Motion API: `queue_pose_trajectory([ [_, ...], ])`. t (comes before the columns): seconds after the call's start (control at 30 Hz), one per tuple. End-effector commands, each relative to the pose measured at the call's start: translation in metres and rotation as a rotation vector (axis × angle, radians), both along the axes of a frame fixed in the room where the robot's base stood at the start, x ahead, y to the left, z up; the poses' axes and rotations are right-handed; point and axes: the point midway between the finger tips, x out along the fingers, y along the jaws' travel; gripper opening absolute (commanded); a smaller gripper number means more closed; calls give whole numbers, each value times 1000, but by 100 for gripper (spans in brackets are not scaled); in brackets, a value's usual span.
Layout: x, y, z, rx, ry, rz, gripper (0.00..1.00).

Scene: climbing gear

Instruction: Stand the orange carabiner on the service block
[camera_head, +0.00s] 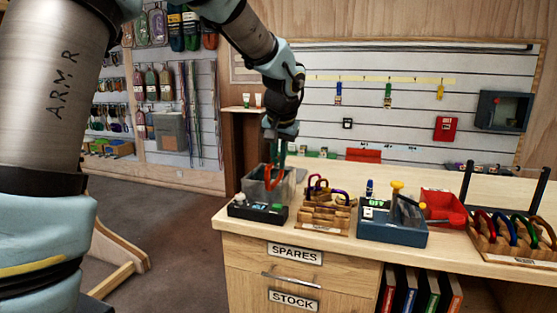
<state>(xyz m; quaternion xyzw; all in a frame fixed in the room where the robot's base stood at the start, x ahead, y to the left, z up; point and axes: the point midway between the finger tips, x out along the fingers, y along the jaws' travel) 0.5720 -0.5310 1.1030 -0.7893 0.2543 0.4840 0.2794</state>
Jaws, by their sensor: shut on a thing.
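My gripper (277,158) points down above the left end of the wooden counter (345,248). It is shut on the orange carabiner (272,180), which hangs below the fingers in front of a grey see-through bin (286,189). I cannot tell whether the carabiner touches the bin. No block is readably marked as the service block. A blue-grey block (392,233) with a yellow-topped tool stands to the right on the counter, and a stepped wooden rack (325,224) with several carabiners stands between.
A dark box with knobs (258,211) sits at the counter's front left, close below the carabiner. A red bin (444,208) and a wooden rack of coloured carabiners (512,246) stand at the right. Bare counter shows mainly along the front edge.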

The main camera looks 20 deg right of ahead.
Motion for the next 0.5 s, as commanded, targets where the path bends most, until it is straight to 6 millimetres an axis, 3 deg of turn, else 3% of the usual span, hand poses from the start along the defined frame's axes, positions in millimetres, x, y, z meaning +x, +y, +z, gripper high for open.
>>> queue_pose_trajectory([
  [0.27, 2, 28, -19, 2, 0, 54, 0],
  [0.5, 6, 64, -46, 3, 0, 132, 0],
])
